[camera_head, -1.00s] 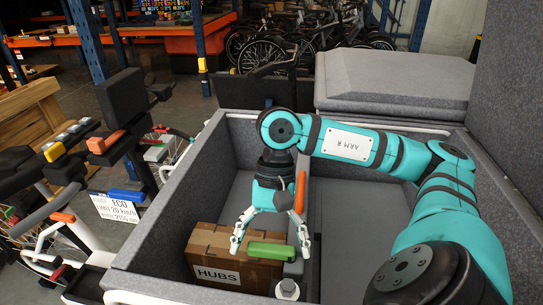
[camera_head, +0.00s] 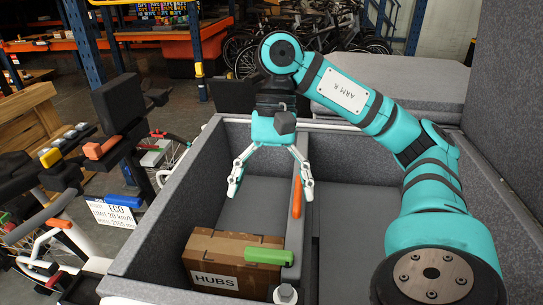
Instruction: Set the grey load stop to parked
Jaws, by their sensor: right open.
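My right gripper (camera_head: 270,190) hangs over the cargo box with its two fingers spread wide. It is empty, above and beyond the carton. A light grey, knob-like piece (camera_head: 285,293) at the bottom edge of the view, near the divider's near end, may be the grey load stop; I cannot tell its setting. A green lever (camera_head: 268,256) lies crosswise, pointing left over the carton's top. An orange lever (camera_head: 297,197) lies along the divider, close to the gripper's right fingertip; whether they touch is unclear. My left gripper is not in view.
A carton marked HUBS (camera_head: 215,262) sits in the box's left compartment. The divider (camera_head: 305,235) separates it from the empty right compartment (camera_head: 350,230). Grey padded walls surround both.

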